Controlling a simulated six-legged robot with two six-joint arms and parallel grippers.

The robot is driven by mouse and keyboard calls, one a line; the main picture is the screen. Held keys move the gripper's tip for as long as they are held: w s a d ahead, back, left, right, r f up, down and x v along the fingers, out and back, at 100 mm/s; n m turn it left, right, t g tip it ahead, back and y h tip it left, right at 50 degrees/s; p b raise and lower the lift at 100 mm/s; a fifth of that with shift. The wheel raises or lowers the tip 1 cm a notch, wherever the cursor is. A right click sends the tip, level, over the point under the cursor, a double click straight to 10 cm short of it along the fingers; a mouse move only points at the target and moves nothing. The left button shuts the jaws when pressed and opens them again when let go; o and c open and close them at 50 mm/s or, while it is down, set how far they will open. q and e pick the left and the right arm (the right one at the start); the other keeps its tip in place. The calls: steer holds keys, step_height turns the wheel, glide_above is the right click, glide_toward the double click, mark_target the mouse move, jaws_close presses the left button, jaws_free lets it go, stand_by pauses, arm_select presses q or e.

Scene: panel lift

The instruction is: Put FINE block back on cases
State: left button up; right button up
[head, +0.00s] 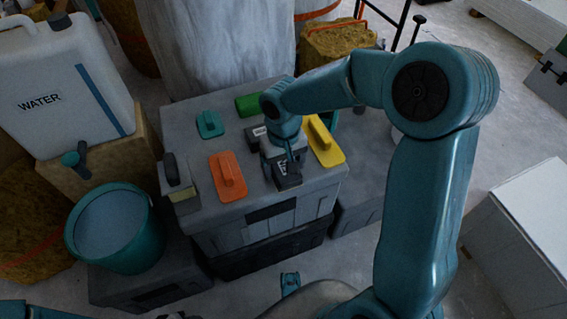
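A stack of grey cases (180,118) stands in the middle of the head view. A dark block (288,182) with a white label is at the right front of its top; the lettering is too small to read surely. My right gripper (285,165) points down at this block, its fingers against or around it. I cannot tell whether they grip it, or whether the block rests on the case. A second dark block (255,137) with a pale label lies just behind, partly hidden by my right gripper. At the bottom edge, only a dark sliver may be my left gripper (176,316).
Orange (227,177), yellow (324,142), teal (210,124) and green (248,103) handled floats lie on the case top. A teal bucket (115,230) and water canister (62,85) are left. White slabs (520,228) lie right.

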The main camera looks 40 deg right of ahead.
mark_target(283, 164)
steer(key=shift+o, duration=0.5)
steer(key=shift+r, duration=0.15)
steer(key=shift+r+p, duration=0.3)
steer(key=shift+r, duration=0.05)
step_height(283, 164, up, 11)
steer(key=p, duration=0.3)
steer(key=shift+r+p, duration=0.2)
steer(key=shift+p, duration=0.1)
